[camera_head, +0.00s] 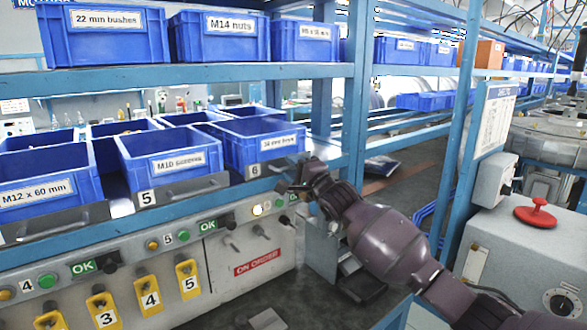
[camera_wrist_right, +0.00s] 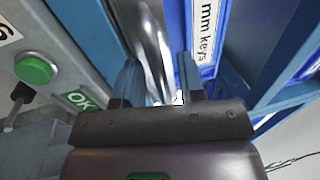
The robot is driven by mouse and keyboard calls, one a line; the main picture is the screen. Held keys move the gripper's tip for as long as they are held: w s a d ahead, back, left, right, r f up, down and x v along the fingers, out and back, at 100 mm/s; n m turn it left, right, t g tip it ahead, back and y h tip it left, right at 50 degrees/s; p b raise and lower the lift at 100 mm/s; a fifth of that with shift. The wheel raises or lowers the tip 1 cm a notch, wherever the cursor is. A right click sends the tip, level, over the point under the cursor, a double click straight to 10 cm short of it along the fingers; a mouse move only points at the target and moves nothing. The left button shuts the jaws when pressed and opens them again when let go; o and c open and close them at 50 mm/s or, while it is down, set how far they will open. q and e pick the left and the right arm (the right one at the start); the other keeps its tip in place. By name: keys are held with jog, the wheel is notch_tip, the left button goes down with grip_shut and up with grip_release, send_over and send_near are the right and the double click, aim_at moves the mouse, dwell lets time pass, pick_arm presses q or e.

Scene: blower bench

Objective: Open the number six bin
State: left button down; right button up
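The number six bin (camera_head: 262,150) is a blue bin with a keys label, on the middle shelf. A plate marked 6 (camera_head: 254,170) and a metal front strip sit below its label. My right gripper (camera_head: 293,184) is at the right end of that front. In the right wrist view, my right gripper (camera_wrist_right: 160,82) has its fingers apart, with a shiny metal bar (camera_wrist_right: 155,40) showing between them. Contact with the bar cannot be told. The bin's front with "mm keys" (camera_wrist_right: 207,32) is right of the fingers. My left gripper is not in view.
The number five bin (camera_head: 170,155) stands to the left. Below is a panel with OK labels, lamps and yellow numbered tags (camera_head: 150,295). A blue upright (camera_head: 355,90) rises close to my right gripper. A red emergency button (camera_head: 536,212) tops a grey box at right.

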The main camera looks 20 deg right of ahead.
grip_shut()
dwell(0.3)
